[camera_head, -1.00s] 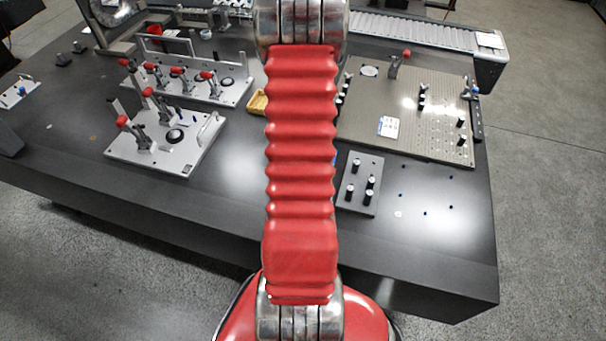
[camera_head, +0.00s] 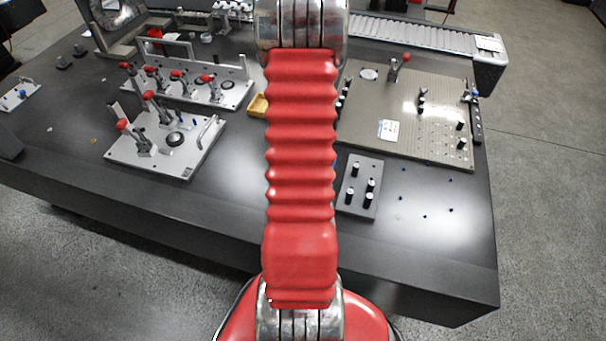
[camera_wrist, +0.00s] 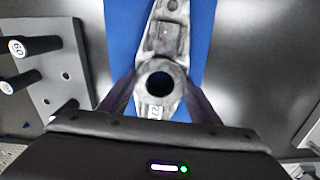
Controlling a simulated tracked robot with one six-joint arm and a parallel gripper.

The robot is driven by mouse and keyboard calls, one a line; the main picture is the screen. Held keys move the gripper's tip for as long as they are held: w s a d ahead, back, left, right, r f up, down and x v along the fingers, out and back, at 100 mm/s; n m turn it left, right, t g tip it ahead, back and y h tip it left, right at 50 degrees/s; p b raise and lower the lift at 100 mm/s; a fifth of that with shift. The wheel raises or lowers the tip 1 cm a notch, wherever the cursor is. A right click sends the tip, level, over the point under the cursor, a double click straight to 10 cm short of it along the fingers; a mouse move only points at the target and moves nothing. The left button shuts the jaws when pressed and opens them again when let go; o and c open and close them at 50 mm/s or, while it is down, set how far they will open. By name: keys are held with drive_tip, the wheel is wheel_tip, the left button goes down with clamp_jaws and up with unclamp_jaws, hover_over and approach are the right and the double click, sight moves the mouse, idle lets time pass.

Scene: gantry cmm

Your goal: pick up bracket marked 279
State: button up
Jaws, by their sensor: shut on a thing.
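The bracket (camera_wrist: 168,38) is a grey metal part with a round hole near its close end, seen in the wrist view. A white label (camera_wrist: 155,112) below the hole reads "27", with the rest cut off from view. My gripper (camera_wrist: 160,82) is shut on the bracket, with one dark finger on each side of the holed end. A blue surface (camera_wrist: 126,32) lies behind the bracket; I cannot tell whether the bracket touches it. In the head view my red-sleeved arm hides the bracket and gripper.
A grey block with black pegs (camera_head: 361,172) stands right of my arm and also shows in the wrist view (camera_wrist: 52,75). A perforated plate (camera_head: 390,150) lies behind it. Clamp fixtures (camera_head: 188,168) and a yellow tray (camera_head: 258,105) are left.

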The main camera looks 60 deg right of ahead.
wheel_tip(320, 180, up, 10)
idle(0.6)
idle(0.4)
